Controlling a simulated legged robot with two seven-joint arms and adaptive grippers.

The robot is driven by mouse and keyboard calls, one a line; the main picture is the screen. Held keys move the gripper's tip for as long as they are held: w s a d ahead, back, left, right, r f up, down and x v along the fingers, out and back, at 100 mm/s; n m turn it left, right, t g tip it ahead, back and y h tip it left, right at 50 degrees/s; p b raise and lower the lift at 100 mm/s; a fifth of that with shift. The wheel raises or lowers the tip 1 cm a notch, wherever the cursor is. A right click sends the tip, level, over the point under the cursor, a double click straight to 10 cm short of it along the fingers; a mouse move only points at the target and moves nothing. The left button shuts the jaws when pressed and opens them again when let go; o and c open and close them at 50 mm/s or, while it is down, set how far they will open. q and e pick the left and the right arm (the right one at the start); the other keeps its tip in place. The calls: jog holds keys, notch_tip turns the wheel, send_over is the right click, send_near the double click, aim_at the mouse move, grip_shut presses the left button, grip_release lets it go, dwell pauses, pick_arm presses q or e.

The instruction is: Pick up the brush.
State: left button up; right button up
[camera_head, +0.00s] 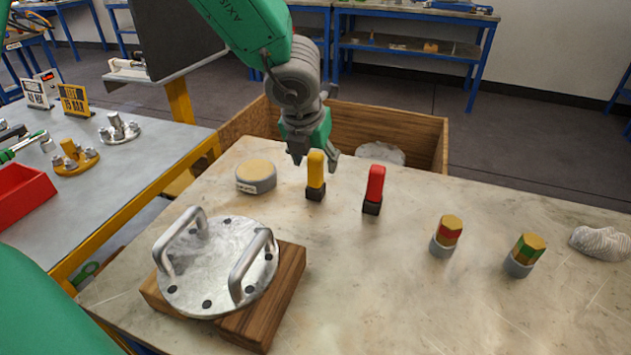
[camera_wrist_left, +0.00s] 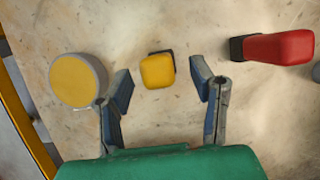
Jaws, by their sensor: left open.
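A brush with a yellow handle (camera_head: 316,170) stands upright on its dark base on the stone-topped table. A similar one with a red handle (camera_head: 375,184) stands to its right; the pictures do not show which is meant. My left gripper (camera_head: 315,157) is open, pointing down at the yellow-handled one. In the left wrist view, the yellow handle top (camera_wrist_left: 158,71) lies between the two spread fingers (camera_wrist_left: 161,82), with a gap on each side. The red handle (camera_wrist_left: 278,48) is outside the right finger. My right gripper is not in view.
A round tin (camera_head: 256,178) stands just left of the yellow brush. A flanged lid (camera_head: 218,265) with two handles lies on a wooden block (camera_head: 265,315). Two hex-topped pieces (camera_head: 447,235) (camera_head: 525,255) and a grey rag (camera_head: 600,243) are at right. The table's front middle is clear.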

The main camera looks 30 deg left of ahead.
aim_at(317, 173)
pick_arm(q)
jog(key=b+x, duration=0.1)
jog(key=x, duration=0.4)
jog(key=shift+b, duration=0.35)
jog(key=shift+a, duration=0.1)
grip_shut()
notch_tip(317, 173, up, 28)
jog(key=p, duration=0.9)
